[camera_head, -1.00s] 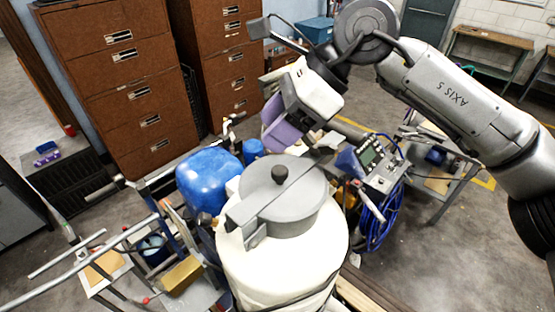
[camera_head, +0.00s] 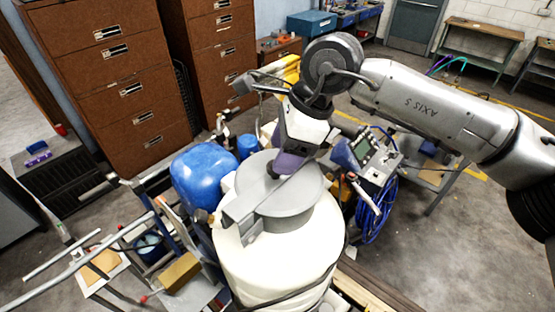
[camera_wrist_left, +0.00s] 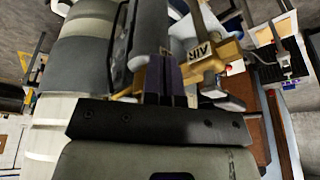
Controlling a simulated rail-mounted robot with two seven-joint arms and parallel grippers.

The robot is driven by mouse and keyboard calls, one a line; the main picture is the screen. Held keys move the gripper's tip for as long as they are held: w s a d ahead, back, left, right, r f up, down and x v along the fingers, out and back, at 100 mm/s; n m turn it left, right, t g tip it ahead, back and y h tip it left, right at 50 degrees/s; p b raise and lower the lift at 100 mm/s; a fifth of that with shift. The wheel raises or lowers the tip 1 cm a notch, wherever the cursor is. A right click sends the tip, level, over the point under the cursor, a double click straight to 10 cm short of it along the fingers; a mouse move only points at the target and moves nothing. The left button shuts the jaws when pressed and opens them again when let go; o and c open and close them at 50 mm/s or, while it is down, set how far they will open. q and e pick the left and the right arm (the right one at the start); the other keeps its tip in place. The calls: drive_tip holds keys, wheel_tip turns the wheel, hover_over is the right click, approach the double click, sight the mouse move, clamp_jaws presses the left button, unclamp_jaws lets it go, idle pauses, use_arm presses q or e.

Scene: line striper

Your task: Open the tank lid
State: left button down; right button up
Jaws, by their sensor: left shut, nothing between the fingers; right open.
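The tank (camera_head: 275,255) is a large cream cylinder in the middle of the head view. Its round grey lid (camera_head: 292,199) lies flat on top, with a grey bar across it and a flat tab at the front left. My right gripper (camera_head: 287,165) reaches down from above with its purple fingers at the lid's dark knob, which they mostly hide. It is open; I cannot tell whether the fingers touch the knob. My left gripper (camera_wrist_left: 166,82) shows only in the left wrist view, its purple fingers shut and empty.
A blue rounded tank (camera_head: 204,177) stands left of the cream tank. A control box (camera_head: 366,150) with a blue hose coil (camera_head: 374,215) is at its right. Brown cabinets (camera_head: 120,85) stand behind. In the left wrist view a yellowish part marked AIR (camera_wrist_left: 205,76) is close to the left fingers.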

drive_tip(key=shift+b+x, duration=0.4)
drive_tip(key=shift+x, duration=1.1)
clamp_jaws()
